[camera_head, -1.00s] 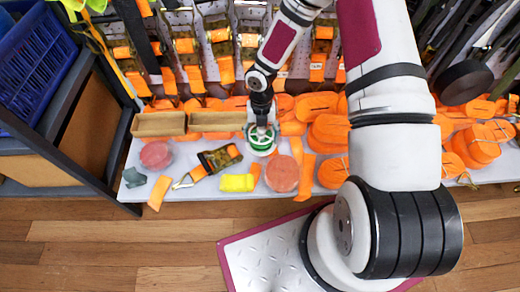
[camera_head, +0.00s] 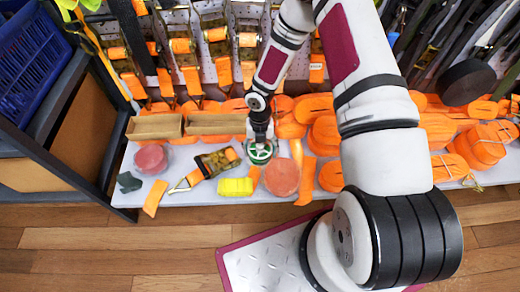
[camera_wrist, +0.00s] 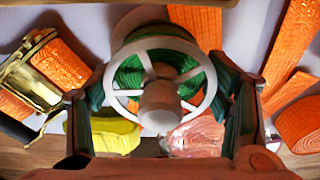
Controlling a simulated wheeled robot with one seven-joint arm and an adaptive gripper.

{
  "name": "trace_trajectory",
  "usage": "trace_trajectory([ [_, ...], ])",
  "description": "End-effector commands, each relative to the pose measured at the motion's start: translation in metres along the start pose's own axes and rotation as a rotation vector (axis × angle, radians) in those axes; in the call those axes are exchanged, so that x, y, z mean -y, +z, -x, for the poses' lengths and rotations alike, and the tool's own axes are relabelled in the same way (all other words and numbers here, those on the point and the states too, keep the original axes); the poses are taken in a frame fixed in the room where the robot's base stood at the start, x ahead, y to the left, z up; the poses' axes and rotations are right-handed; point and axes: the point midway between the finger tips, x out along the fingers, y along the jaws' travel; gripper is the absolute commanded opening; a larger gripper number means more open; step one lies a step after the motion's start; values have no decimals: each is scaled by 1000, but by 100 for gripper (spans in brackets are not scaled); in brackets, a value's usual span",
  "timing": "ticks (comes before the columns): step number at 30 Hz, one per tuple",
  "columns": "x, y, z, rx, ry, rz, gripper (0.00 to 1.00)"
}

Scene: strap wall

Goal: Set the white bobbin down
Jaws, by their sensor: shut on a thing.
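The white bobbin (camera_head: 261,152), a spoked white reel wound with green, is in my gripper (camera_head: 260,142) at the front part of the white shelf (camera_head: 200,203). In the wrist view the bobbin (camera_wrist: 160,78) fills the middle, its white rim and hub facing the camera. The fingers of my gripper (camera_wrist: 167,92) stand on both sides of it, shut on it. Whether its underside touches the shelf is hidden.
Close in front of the bobbin lie a yellow bundle (camera_head: 236,187) and a pinkish round roll (camera_head: 282,177). A ratchet strap (camera_head: 215,162) lies to the left. Cardboard trays (camera_head: 154,127) and orange strap coils (camera_head: 328,132) crowd behind and to the right.

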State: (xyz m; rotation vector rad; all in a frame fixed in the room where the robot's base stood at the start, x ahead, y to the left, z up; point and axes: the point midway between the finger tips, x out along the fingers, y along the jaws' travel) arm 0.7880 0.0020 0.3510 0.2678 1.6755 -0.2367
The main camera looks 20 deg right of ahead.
Motion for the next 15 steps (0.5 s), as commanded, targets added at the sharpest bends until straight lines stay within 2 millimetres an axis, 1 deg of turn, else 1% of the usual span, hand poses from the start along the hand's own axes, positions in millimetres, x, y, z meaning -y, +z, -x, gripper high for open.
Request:
trace_trajectory([
  [1, 0, 0, -2, 0, 0, 0, 36],
  [2, 0, 0, -2, 0, 0, 0, 77],
  [3, 0, 0, -2, 0, 0, 0, 86],
  [4, 0, 0, -2, 0, 0, 0, 92],
  [15, 0, 0, 0, 0, 0, 0, 93],
])
